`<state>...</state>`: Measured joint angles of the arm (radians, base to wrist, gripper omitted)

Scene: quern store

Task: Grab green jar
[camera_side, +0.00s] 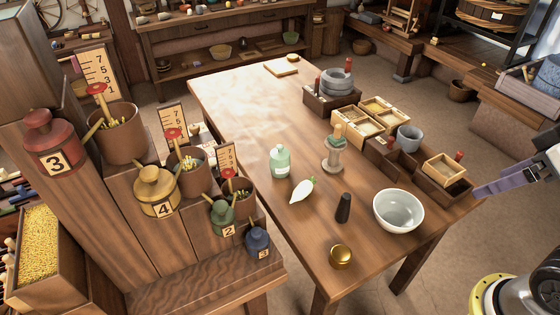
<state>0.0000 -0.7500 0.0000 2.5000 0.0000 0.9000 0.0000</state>
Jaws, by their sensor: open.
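A pale green jar (280,163) with a narrow neck and a small white label stands upright on the wooden table (240,100), left of its middle. A smaller dark green lidded pot (222,218) marked 2 stands on the stepped stand at left. My gripper (482,190) shows only in part at the right edge, a purple-grey finger pointing left over the table's right side. It is open, with nothing seen in it. It is far to the right of the pale green jar and not touching it.
A white turnip-like vegetable (302,190) lies beside the jar. Wooden boxes (360,133) line the right edge. The table's far left is clear.

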